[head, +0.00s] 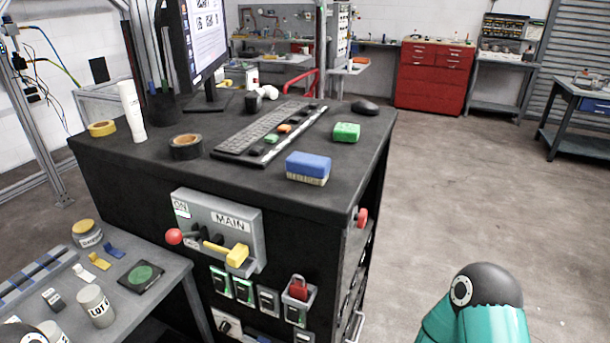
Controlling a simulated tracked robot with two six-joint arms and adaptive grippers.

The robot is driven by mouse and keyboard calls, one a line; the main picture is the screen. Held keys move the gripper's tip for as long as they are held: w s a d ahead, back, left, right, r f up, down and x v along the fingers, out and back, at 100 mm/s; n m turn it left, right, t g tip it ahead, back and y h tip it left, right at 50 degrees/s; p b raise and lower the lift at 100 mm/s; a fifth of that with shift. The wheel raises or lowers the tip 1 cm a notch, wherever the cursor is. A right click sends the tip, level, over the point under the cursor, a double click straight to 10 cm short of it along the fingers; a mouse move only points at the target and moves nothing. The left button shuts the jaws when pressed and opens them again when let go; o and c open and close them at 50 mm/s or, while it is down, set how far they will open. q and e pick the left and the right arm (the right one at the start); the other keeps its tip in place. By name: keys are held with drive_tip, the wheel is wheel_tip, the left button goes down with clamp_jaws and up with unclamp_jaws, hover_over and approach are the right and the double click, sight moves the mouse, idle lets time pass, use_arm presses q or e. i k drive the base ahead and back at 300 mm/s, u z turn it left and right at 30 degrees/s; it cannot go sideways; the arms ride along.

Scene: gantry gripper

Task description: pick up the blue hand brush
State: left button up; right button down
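The blue hand brush (308,168) lies on the black cabinet top (235,185), near its front right edge. It has a blue block on top and pale bristles underneath, facing down. Nothing touches it. Neither gripper shows in the head view. Only a teal and dark rounded part of my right arm is at the bottom right, well apart from the brush, and a small dark rounded part is at the bottom left corner.
A switch panel (220,230) with a yellow handle projects from the front. A lower table (165,290) stands left. Floor at right is clear.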

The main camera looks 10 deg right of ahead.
sight(311, 169)
drive_tip(key=z, duration=1.15)
drive_tip(key=i, duration=0.15)
drive_tip(key=u, duration=2.8)
drive_tip(key=k, duration=1.95)
drive_tip(key=z, duration=0.5)
drive_tip(key=i, duration=1)
